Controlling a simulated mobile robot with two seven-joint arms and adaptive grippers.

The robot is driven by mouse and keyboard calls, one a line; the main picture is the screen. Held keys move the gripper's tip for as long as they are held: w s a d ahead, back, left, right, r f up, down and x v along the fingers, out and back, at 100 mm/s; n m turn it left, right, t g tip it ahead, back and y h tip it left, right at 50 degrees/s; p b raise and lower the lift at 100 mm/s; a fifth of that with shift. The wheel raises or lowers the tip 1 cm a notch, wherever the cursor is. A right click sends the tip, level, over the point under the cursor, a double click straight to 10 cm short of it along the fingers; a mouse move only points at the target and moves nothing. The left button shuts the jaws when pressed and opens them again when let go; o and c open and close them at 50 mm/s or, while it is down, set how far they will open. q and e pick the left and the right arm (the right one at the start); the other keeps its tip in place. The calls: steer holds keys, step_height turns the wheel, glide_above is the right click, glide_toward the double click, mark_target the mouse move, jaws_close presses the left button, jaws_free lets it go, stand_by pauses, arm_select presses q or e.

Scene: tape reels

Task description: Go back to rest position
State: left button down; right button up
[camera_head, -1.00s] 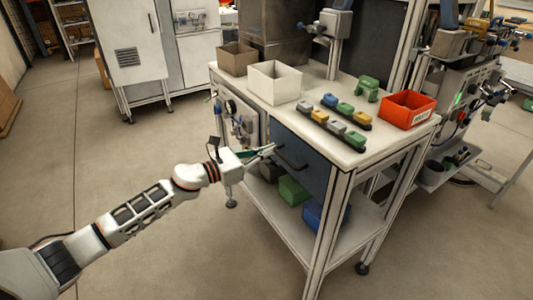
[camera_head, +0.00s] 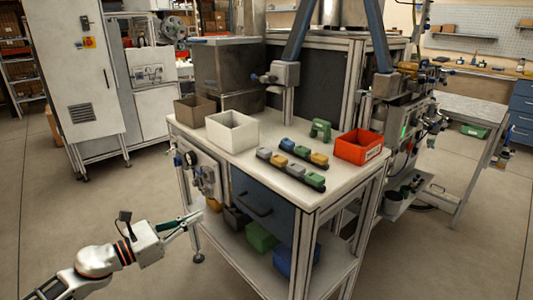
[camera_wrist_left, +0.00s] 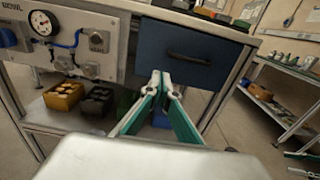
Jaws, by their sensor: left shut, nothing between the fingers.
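My left gripper (camera_head: 193,216) is in front of the workbench's left end, below the bench top and clear of it. Its fingers are together with nothing between them. The left wrist view shows its green-sided fingers (camera_wrist_left: 162,82) meeting, pointed toward the bench's blue drawer (camera_wrist_left: 190,50). That drawer (camera_head: 262,200) is shut in the head view. My right gripper is not in either view.
The workbench (camera_head: 240,145) carries a white box (camera_head: 231,132), a brown box (camera_head: 193,111), a red bin (camera_head: 358,147), a green part (camera_head: 320,130) and rows of coloured blocks. A gauge panel (camera_head: 204,172) is on its left end. Open floor (camera_head: 100,200) lies left.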

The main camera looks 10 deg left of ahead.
arm_select(q)
steer(key=s+d+f+m+g+y+p, duration=0.1)
steer(key=s+d+f+m+y+p, duration=0.1)
steer(key=s+f+m, duration=0.4)
steer(key=s+d+f+m+g+y+p, duration=0.1)
steer(key=s+d+f+m+y+p, duration=0.2)
steer(key=s+m, duration=1.3)
steer(key=s+d+f+m+g+y+p, duration=0.1)
steer(key=s+d+f+m+y+p, duration=0.2)
steer(key=s+f+m, duration=0.7)
steer(key=s+d+p, duration=0.1)
steer(key=p, duration=0.1)
steer(key=shift+s+d+m+g+p, duration=0.3)
steer(key=shift+d+m+g+p, duration=0.05)
steer(key=shift+m+g, duration=0.05)
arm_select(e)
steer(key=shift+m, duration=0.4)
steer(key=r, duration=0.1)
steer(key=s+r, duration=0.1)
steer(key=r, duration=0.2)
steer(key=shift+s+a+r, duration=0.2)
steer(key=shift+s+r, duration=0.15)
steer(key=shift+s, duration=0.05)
arm_select(q)
steer(key=shift+f, duration=0.1)
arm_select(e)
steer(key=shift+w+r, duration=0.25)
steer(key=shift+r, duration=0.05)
